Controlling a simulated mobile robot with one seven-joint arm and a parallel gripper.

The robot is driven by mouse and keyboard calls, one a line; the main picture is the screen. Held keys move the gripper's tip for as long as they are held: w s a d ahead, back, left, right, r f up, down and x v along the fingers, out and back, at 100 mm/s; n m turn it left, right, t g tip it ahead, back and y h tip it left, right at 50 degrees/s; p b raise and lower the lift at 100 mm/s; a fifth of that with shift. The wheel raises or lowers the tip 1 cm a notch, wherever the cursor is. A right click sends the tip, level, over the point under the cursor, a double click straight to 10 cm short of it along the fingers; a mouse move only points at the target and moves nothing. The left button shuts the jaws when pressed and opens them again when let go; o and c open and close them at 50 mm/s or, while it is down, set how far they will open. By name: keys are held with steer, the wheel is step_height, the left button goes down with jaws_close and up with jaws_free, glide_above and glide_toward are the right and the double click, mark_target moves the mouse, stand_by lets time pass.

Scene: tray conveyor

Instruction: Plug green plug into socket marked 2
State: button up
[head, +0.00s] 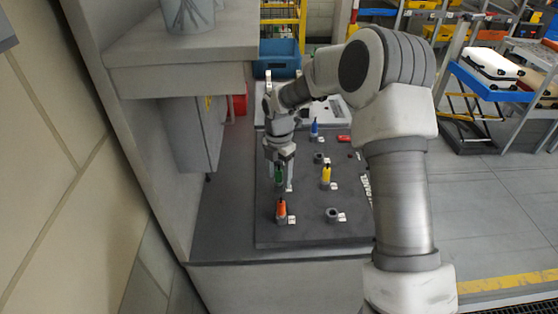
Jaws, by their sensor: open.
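The green plug (279,175) stands upright on the left side of the dark board (305,238). My gripper (279,184) points down over it, open, with a finger on either side of the plug. I cannot tell whether the fingers touch it. An empty round socket (332,214) sits at the board's near right, and another ring-shaped socket (319,158) further back looks empty. White labels lie beside the sockets, but their numbers are too small to read, so I cannot tell which is marked 2.
A yellow plug (326,175), an orange plug (281,208) and a blue plug (314,128) stand upright on the board. A red item (344,138) lies at the back right. A blue bin (276,58) is behind. A grey cabinet (180,75) closes the left side.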

step_height(320, 180, up, 17)
stand_by(0.4)
